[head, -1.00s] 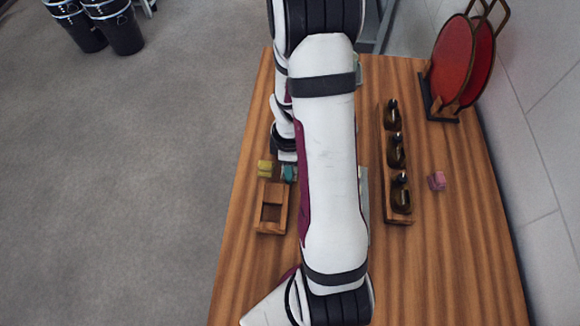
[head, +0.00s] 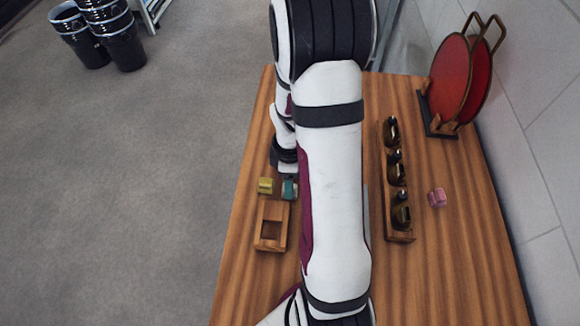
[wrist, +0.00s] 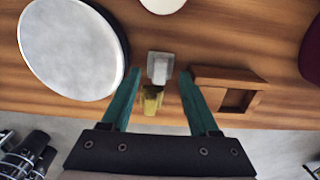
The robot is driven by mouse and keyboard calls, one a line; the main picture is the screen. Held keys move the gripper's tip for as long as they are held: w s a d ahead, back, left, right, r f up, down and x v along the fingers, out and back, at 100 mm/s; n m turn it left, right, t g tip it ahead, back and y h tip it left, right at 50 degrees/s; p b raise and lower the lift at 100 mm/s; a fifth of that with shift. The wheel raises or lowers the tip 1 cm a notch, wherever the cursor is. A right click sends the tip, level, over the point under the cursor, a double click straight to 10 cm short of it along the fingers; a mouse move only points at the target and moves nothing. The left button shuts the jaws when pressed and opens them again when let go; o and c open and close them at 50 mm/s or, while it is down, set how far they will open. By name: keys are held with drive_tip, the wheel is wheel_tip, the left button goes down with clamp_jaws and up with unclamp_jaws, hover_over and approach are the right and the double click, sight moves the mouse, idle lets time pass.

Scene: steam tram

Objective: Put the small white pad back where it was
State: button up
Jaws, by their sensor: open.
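The small white pad (wrist: 160,67) shows as a pale grey-white block in the wrist view, between the tips of my open gripper (wrist: 161,74). Gaps show on both sides of it, so the fingers do not appear to grip it. A yellow block (wrist: 151,101) sits right beside it, nearer my palm. A wooden holder (wrist: 262,83) with a square recess lies just right of my right finger. In the head view, a teal finger of my gripper (head: 289,188) shows beside the yellow block (head: 265,186), behind the wooden holder (head: 260,208). The white pad is not discernible there.
A large round silver disc (wrist: 70,45) lies close left of my fingers. In the head view, a wooden rack (head: 400,235) of dark bottles and a pink block (head: 437,198) are right of my arm. Red round boards (head: 460,75) stand at the back right. The table's front-right is clear.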

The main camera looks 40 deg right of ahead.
wheel_tip(320, 180, up, 9)
drive_tip(key=s+a+r+m+y, duration=0.1)
drive_tip(key=s+a+r+m, duration=0.3)
drive_tip(key=s+a+m, duration=0.3)
drive_tip(key=s+a+r+m, duration=0.5)
drive_tip(key=s+a+m, duration=0.2)
drive_tip(key=a, duration=0.5)
drive_tip(key=shift+m+y, duration=0.3)
drive_tip(key=shift+y, duration=0.1)
drive_tip(key=o, duration=0.5)
drive_tip(key=shift+o, duration=0.6)
drive_tip(key=w+d+r+m, duration=0.1)
drive_tip(key=w+d, duration=0.4)
drive_tip(key=shift+d+r, duration=0.3)
drive_tip(key=w+d+m+h, duration=0.2)
drive_tip(key=w+d, duration=0.1)
drive_tip(key=d, duration=1.7)
wheel_tip(320, 180, down, 9)
drive_tip(key=shift+s+d+f, duration=0.15)
drive_tip(key=shift+s+d, duration=0.05)
drive_tip(key=shift+s, duration=0.1)
